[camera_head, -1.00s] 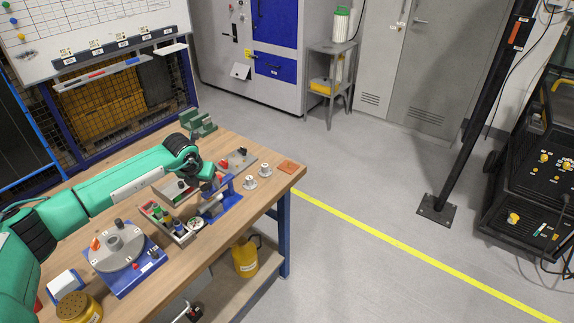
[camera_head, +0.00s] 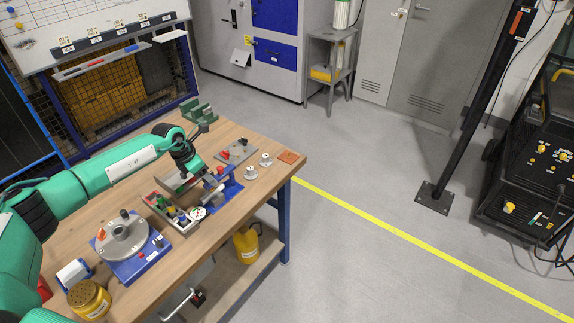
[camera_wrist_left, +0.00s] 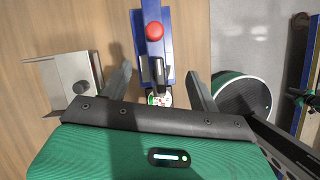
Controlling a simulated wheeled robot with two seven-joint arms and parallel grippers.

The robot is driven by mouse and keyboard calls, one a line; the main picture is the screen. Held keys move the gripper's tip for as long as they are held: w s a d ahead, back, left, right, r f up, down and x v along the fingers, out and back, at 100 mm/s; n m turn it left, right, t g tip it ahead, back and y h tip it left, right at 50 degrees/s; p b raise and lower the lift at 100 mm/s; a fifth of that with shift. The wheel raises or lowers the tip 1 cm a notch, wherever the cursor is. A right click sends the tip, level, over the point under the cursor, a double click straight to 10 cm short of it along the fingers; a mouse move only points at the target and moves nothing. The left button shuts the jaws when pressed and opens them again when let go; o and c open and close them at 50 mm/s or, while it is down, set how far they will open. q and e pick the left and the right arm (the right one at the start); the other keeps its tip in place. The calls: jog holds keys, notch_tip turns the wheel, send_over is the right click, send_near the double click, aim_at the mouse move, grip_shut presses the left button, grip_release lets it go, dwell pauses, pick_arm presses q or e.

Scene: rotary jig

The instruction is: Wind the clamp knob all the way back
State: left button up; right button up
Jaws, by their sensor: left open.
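The clamp is a blue fixture (camera_head: 228,190) near the bench's front edge, with a red ball on top. In the left wrist view the blue fixture (camera_wrist_left: 142,20) runs down the middle, with the red ball (camera_wrist_left: 155,31). A dark shaft leads from it toward a small round knob with a pale, marked face (camera_wrist_left: 159,100), partly hidden by my gripper. A pale round face (camera_head: 198,213) also shows in the head view. My left gripper (camera_head: 192,164) is above the clamp; in the wrist view its open fingers (camera_wrist_left: 160,80) lie either side of the shaft, with gaps. My right gripper is not in view.
A tray of coloured parts (camera_head: 160,222) lies left of the clamp. A grey disc on a blue base (camera_head: 124,240) stands nearer the front left. Small pale round parts (camera_head: 265,160) and an orange square (camera_head: 289,157) sit to the right.

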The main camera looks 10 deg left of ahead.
pick_arm(q)
jog(key=m+g+h, duration=0.1)
jog(key=m, duration=0.2)
jog(key=shift+w+a+m, duration=0.1)
jog(key=shift+m, duration=0.2)
jog(key=b+v, duration=0.5)
jog(key=v, duration=0.9)
jog(key=s+d+n+t+h, duration=0.1)
jog(key=d+n+t+h, duration=0.3)
jog(key=d, duration=1.2)
jog(key=d+n+t+h, duration=0.4)
jog(key=d+n+h, duration=0.2)
jog(key=d, duration=1)
jog(key=shift+s+d+r+t+h, duration=0.15)
jog(key=shift+s+d+t+h, duration=0.25)
jog(key=shift+h, duration=0.3)
